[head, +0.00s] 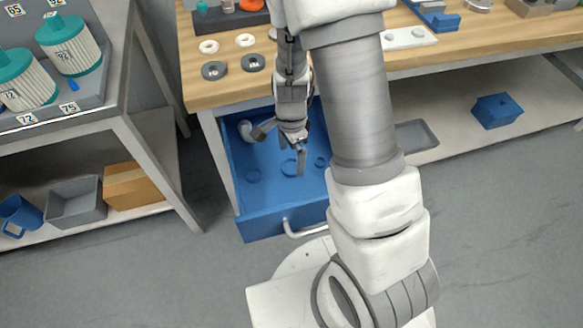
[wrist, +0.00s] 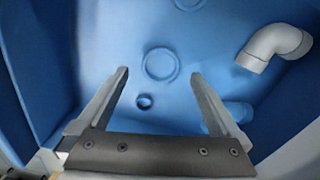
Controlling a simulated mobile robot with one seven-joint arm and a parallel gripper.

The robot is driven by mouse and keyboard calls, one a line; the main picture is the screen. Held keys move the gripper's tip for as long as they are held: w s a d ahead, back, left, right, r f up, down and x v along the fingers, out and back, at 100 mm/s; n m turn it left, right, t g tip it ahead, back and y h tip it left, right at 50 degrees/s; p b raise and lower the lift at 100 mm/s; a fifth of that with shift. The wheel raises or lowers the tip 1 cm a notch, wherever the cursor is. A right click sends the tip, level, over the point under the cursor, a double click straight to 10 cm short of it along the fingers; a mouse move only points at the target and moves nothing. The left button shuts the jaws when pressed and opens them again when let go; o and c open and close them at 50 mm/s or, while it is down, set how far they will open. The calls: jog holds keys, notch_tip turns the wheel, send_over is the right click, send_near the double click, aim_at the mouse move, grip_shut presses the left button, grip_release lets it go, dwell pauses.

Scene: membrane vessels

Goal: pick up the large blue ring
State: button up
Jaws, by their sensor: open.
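The large blue ring (head: 290,177) lies flat on the floor of the open blue drawer (head: 262,226), below my gripper. In the wrist view the large blue ring (wrist: 146,63) shows between and slightly beyond the fingertips, with nothing covering it. My gripper (head: 279,152) is open and empty above the drawer floor; its two fingers also show in the wrist view (wrist: 160,74). A smaller blue ring (wrist: 144,108) lies near the large one, nearer the gripper base. Another blue ring (wrist: 188,5) is cut off by the top edge.
A light grey pipe elbow (wrist: 273,47) lies in the drawer, and a blue part (wrist: 240,112) sits partly behind the right finger. Drawer walls stand close around. The wooden bench top (head: 205,95) with rings overhangs the back of the drawer. A rack (head: 112,75) stands left.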

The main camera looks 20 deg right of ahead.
aim_at(290, 169)
notch_tip(290, 169, down, 4)
jog(key=shift+r+b, duration=0.2)
jog(key=shift+b, duration=0.3)
jog(key=shift+a, duration=0.1)
jog(key=c, duration=1.3)
notch_tip(290, 169, up, 14)
jog(key=p, duration=0.7)
jog(key=shift+w+r+p, duration=0.1)
jog(key=shift+p, duration=0.3)
